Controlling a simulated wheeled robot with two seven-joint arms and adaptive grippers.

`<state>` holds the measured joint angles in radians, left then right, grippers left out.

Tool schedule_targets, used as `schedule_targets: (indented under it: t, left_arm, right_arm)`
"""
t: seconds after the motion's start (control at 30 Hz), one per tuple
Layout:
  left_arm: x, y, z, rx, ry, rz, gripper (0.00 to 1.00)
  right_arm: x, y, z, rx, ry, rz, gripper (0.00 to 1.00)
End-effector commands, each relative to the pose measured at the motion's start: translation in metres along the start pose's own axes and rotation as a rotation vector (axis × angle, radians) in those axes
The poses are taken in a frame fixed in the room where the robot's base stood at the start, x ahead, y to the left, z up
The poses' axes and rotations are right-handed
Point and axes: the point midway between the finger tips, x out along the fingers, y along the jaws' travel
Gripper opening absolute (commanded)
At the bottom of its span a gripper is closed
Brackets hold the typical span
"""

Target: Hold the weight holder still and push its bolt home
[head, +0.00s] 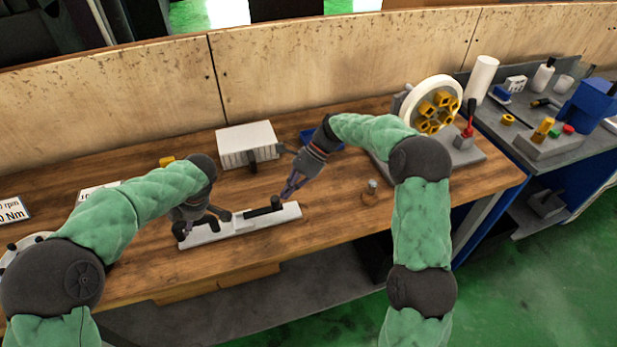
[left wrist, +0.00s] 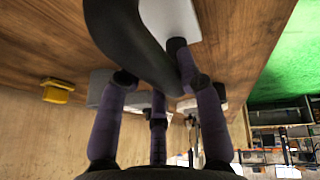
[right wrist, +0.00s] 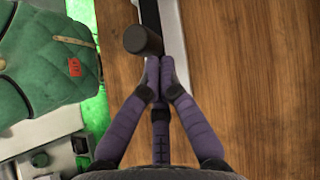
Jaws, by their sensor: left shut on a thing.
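The weight holder is a long white bar (head: 293,212) with dark parts, lying on the wooden bench. An upright black cylinder, which looks like its bolt (head: 276,202), stands near the right end; it also shows in the right wrist view (right wrist: 143,40). My left gripper (head: 207,222) is at the left end, shut on a dark curved part of the holder (left wrist: 135,40); its exact contact is partly hidden. My right gripper (head: 286,194) is beside the black cylinder. In the right wrist view its fingertips (right wrist: 159,70) are together, empty, close against the cylinder's side; contact is unclear.
A white slotted box (head: 246,145) and a blue tray (head: 318,140) stand behind the holder. A wheel with yellow inserts (head: 435,105) and a small metal peg (head: 372,187) are to the right. The bench's front edge is close to the holder.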

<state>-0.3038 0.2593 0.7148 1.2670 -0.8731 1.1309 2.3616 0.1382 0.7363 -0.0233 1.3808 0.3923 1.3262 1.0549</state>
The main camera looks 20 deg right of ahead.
Motion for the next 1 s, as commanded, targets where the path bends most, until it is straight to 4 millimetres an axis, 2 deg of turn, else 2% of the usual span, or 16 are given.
schedule_targets:
  t: [0.23,0.6,0.8,1.0]
  left_arm:
    - [0.001,-0.001,0.001,0.000,-0.002,-0.002,0.00]
    - [0.001,-0.001,0.001,0.000,-0.002,-0.003,0.00]
    - [0.001,-0.001,0.001,0.000,-0.002,-0.003,0.00]
    - [0.001,-0.001,0.001,0.000,-0.001,-0.003,0.00]
  right_arm:
    - [-0.028,-0.001,-0.030,0.003,0.002,-0.004,0.00]
    - [-0.102,-0.001,-0.027,0.001,0.003,-0.005,0.00]
    - [-0.121,-0.001,-0.026,0.000,0.002,-0.003,0.00]
    - [-0.126,0.000,-0.026,0.001,0.001,-0.001,0.00]
